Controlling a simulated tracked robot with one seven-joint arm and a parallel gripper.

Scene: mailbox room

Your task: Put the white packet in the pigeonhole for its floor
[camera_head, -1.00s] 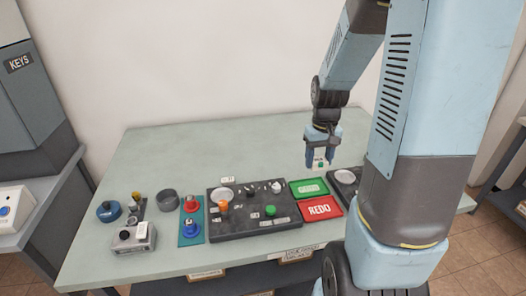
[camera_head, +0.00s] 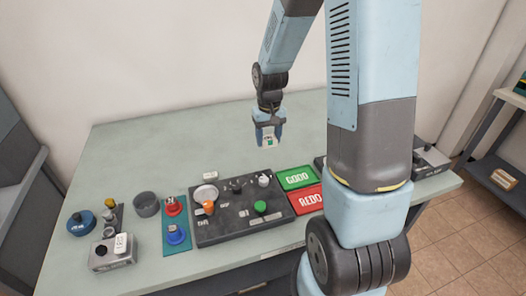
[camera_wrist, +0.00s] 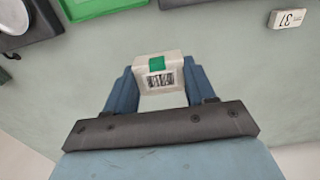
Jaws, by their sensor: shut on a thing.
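The white packet (camera_wrist: 148,71) has a green patch and a black barcode on the face seen in the wrist view. It also shows small in the head view (camera_head: 268,141). My gripper (camera_head: 268,138) is shut on it, with a blue finger on each side. It holds the packet above the back part of the grey-green table (camera_head: 140,140), behind the green GOOD tray. No floor number can be read on the packet. No pigeonholes can be made out in these frames.
A dark board (camera_head: 232,225) with knobs and a white dish stands beside the green GOOD (camera_head: 292,181) and red REDO (camera_head: 308,206) trays. A small white numbered block (camera_wrist: 291,18) lies on the table. A grey shelf (camera_head: 484,160) holding a box (camera_head: 503,179) stands far right.

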